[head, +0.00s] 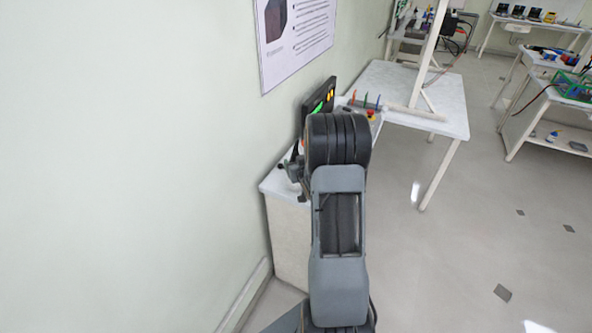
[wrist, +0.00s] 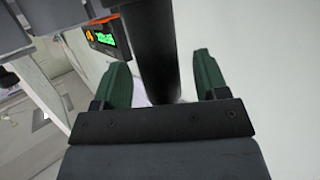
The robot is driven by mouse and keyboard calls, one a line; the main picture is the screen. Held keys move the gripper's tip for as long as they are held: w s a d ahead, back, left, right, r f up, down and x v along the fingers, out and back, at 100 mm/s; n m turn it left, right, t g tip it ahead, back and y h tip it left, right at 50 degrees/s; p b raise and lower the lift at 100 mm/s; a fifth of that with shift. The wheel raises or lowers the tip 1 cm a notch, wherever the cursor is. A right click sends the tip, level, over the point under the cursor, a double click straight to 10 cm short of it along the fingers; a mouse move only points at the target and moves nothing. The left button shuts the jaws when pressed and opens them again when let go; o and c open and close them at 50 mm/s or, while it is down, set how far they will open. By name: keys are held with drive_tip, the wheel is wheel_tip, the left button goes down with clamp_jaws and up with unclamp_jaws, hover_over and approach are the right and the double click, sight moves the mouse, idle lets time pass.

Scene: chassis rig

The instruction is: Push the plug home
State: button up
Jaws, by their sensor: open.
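No plug or socket can be made out in either view. My gripper (wrist: 160,60) shows in the wrist view with its two green fingers spread wide apart. A thick dark cylinder (wrist: 155,45) appears in line with the gap between them; I cannot tell what it is or how far off it lies. In the head view my arm stands in front of a white counter (head: 290,190) and hides much of its top. The gripper's fingers cannot be made out there.
A black panel (head: 322,104) with green and yellow lights stands on the counter by the wall. An orange-and-black device (wrist: 105,36) with a green display shows in the wrist view. A white table (head: 440,90) stands beyond. Open floor (head: 450,250) lies to the right.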

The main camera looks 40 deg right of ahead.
drive_tip(key=shift+w+f, duration=0.15)
drive_tip(key=shift+w, duration=0.2)
drive_tip(key=shift+c, duration=0.5)
drive_tip(key=shift+d, duration=0.1)
drive_tip(key=c, duration=1.1)
